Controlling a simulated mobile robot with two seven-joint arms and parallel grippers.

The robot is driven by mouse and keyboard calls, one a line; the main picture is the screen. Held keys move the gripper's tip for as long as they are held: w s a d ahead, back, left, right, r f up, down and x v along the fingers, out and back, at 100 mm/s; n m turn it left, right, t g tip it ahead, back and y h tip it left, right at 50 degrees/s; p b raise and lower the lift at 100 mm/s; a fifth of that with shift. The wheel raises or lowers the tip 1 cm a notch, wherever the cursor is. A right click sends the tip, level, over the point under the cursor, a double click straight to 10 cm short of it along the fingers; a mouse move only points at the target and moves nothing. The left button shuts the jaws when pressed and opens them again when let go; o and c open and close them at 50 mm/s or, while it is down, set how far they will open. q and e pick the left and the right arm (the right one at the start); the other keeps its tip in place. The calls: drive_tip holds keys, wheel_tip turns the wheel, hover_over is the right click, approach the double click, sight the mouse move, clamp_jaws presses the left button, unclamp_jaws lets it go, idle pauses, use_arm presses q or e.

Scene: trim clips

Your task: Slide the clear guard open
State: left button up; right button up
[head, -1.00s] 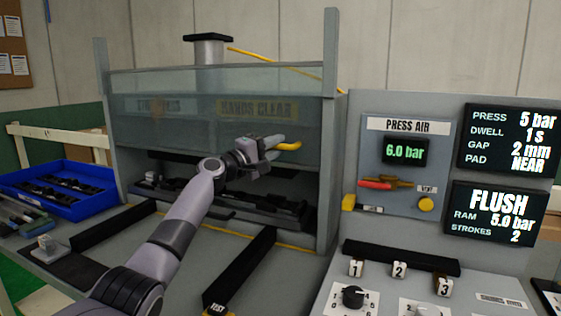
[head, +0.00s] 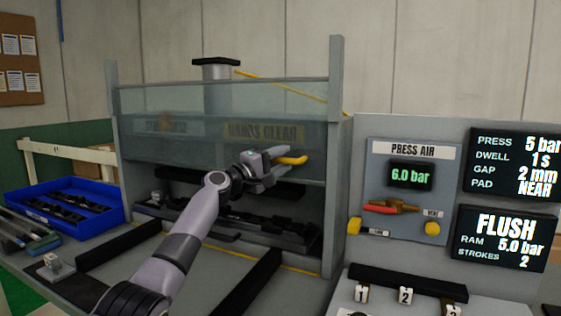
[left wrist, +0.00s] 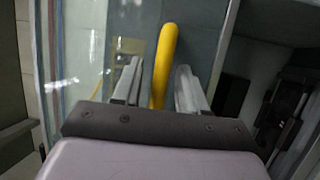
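The clear guard (head: 205,105) is a see-through panel across the front of the press, with its lower part above a dark opening. Its yellow handle (head: 292,160) sticks out near the guard's right side. My left gripper (head: 282,164) is at the handle, with one finger above and one below. My right gripper is not in view.
Grey posts (head: 336,150) flank the guard. A blue tray (head: 65,205) with dark parts stands at left. At right are the press air panel (head: 405,200), two screens and a black bar (head: 408,281). Black rails (head: 118,245) lie on the bench.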

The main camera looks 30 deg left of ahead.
use_arm(q)
drive_tip(key=v, duration=0.7)
drive_tip(key=shift+b, duration=0.45)
drive_tip(key=shift+s, duration=0.1)
idle(0.4)
